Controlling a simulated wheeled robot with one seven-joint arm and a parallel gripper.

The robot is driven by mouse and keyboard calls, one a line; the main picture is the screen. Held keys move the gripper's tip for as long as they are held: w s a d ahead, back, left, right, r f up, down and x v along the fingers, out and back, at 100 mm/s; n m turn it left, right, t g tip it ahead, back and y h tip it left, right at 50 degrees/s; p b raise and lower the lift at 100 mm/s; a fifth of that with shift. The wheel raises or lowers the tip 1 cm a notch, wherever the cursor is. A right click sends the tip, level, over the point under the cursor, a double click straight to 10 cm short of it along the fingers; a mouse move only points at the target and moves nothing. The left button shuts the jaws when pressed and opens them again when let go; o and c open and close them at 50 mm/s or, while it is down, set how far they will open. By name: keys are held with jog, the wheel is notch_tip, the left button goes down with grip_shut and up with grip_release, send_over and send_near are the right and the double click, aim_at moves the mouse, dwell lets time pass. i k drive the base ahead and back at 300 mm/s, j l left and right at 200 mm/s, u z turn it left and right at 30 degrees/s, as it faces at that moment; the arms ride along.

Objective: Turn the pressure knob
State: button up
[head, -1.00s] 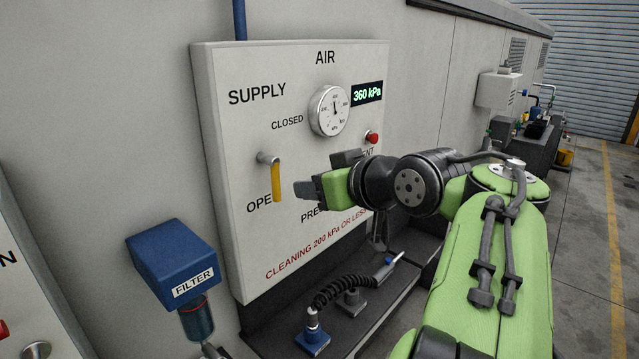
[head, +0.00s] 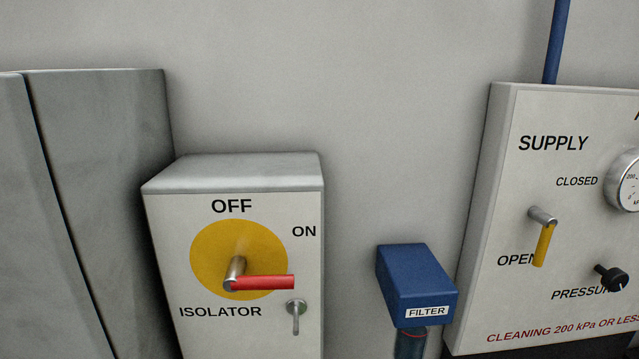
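The pressure knob (head: 611,278) is a small black knob low on the right part of the white air panel (head: 490,230), at the right edge of the head view. The label PRESSURE is beside it, partly covered by the knob. The yellow supply lever (head: 542,245) hangs down with its tip by the word OPEN. The gauge (head: 628,180) is cut off by the right edge of the picture, and the digital readout is out of view. My gripper and arm are not in view.
A grey isolator box (head: 165,250) with a red handle (head: 262,283) pointing right towards ON stands left of the panel. A blue filter (head: 415,280) is between them. A tall grey cabinet (head: 100,200) fills the left. A blue pipe (head: 556,40) rises above the panel.

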aim_at(614, 280)
jog(key=z, duration=1.45)
